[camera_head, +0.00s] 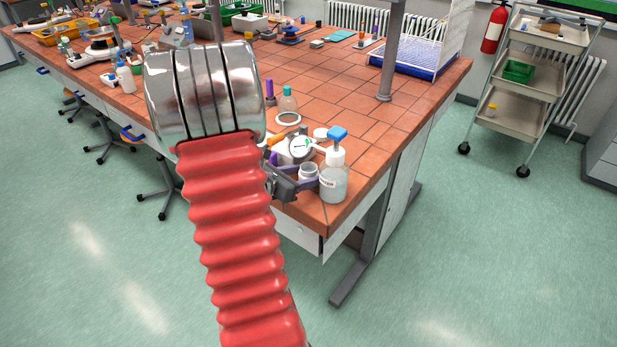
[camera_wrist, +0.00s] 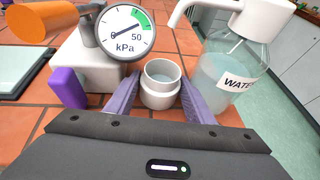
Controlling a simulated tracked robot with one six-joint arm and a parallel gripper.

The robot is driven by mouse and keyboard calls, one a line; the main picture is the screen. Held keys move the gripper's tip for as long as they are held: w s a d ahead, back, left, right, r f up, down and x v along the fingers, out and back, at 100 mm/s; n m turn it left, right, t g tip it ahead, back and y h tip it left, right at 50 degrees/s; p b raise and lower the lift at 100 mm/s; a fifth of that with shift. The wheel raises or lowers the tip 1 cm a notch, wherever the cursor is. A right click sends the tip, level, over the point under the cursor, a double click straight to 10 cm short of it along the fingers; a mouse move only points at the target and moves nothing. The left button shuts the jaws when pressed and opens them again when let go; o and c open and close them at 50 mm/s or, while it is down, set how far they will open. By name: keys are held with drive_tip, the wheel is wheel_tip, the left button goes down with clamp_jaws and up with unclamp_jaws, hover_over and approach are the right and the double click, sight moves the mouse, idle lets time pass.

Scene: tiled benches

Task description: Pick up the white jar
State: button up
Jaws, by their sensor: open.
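The white jar (camera_wrist: 161,92) stands upright and open-topped on the tiled bench, in the middle of the wrist view. My gripper (camera_wrist: 158,95) is open, with one purple finger on each side of the jar. I cannot tell whether either finger touches it. In the head view the jar (camera_head: 308,172) shows near the bench's front corner, partly hidden by my gripper (camera_head: 292,187). The fingers reach around it there, beside the water bottle.
A water bottle (camera_wrist: 233,70) with a white pump top stands close to the right of the jar. A kPa gauge (camera_wrist: 124,33) on a white block is close on the left. The bench edge (camera_head: 345,222) is near. Clear tiles (camera_head: 350,90) lie farther back.

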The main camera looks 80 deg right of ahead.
drive_tip(key=shift+c, duration=0.2)
drive_tip(key=c, duration=0.8)
drive_tip(key=shift+r, duration=0.1)
drive_tip(key=shift+w+r, duration=0.1)
drive_tip(key=shift+r, duration=0.2)
drive_tip(key=w+a, duration=0.3)
drive_tip(key=a, duration=0.2)
drive_tip(key=w+a, duration=0.3)
drive_tip(key=a, duration=0.2)
drive_tip(key=w+a, duration=0.3)
drive_tip(key=a, duration=0.2)
drive_tip(key=shift+a, duration=0.25)
drive_tip(key=shift+f, duration=0.1)
